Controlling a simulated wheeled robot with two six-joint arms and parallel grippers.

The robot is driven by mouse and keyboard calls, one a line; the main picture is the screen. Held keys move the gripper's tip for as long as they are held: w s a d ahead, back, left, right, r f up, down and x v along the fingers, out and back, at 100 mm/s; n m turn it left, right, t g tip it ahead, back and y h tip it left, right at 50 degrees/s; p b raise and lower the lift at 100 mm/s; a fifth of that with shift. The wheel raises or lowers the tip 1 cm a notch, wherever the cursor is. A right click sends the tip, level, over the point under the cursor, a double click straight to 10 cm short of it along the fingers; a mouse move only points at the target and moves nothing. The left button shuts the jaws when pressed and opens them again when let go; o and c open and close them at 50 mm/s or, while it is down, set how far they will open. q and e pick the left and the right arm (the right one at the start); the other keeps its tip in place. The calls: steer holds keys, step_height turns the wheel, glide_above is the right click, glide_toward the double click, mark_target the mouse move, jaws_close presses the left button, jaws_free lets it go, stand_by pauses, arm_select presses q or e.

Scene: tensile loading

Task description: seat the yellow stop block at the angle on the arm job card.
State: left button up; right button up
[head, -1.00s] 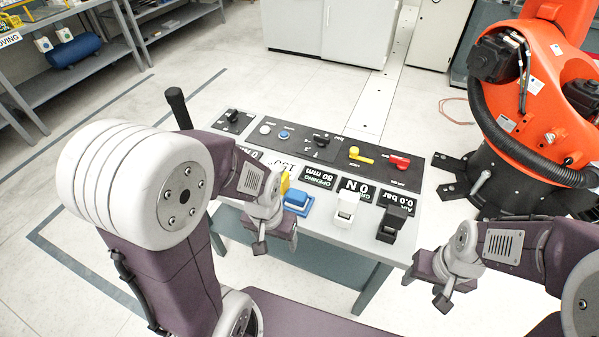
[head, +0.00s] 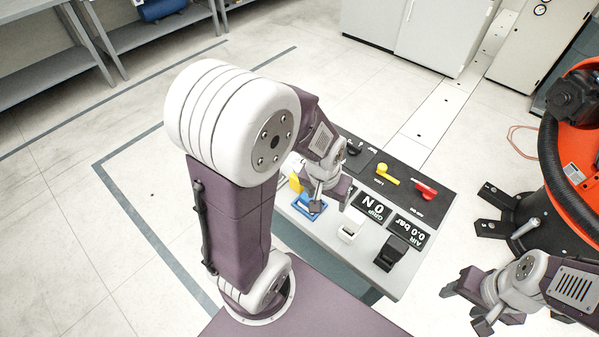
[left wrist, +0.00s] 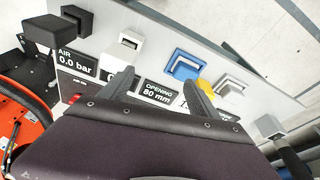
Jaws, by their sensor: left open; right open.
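A small yellow block (head: 296,183), which I take for the stop block, stands on the bench beside a blue block (head: 305,207), partly hidden by my left arm. In the left wrist view a yellow patch (left wrist: 222,114) shows beside one finger, and the blue block (left wrist: 184,66) lies beyond the fingertips. My left gripper (head: 330,203) is open and empty above the front of the bench, close to the blue block. It also shows in the left wrist view (left wrist: 163,88). My right gripper (head: 465,308) is open and empty, off the bench's right end. No arm job card is legible.
The bench (head: 420,278) carries a white block (head: 351,226), a black block (head: 391,252), a yellow lever (head: 387,173), a red lever (head: 426,190) and displays. An orange robot (head: 570,160) stands at the right. Floor left of the bench is clear.

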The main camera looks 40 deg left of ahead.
arm_select(q)
steer(key=w+a+f+n+g, duration=0.1)
steer(key=w+a+n, duration=0.5)
steer(key=a+n, duration=0.15)
steer(key=n+g, duration=0.2)
steer(key=n, duration=0.6)
glide_toward(298, 167)
step_height(298, 167, down, 5)
steer(key=shift+a+f, duration=0.1)
steer(key=shift+f, duration=0.05)
step_height(298, 167, down, 3)
steer(key=shift+s+f, duration=0.1)
steer(key=shift+s, duration=0.05)
steer(key=shift+f, duration=0.4)
steer(key=f, duration=0.4)
steer(key=shift+s+d+b, duration=0.1)
steer(key=shift+d+b, duration=0.2)
steer(key=shift+d, duration=0.05)
steer(key=shift+f, duration=0.55)
steer(key=shift+r, duration=0.15)
jaws_close()
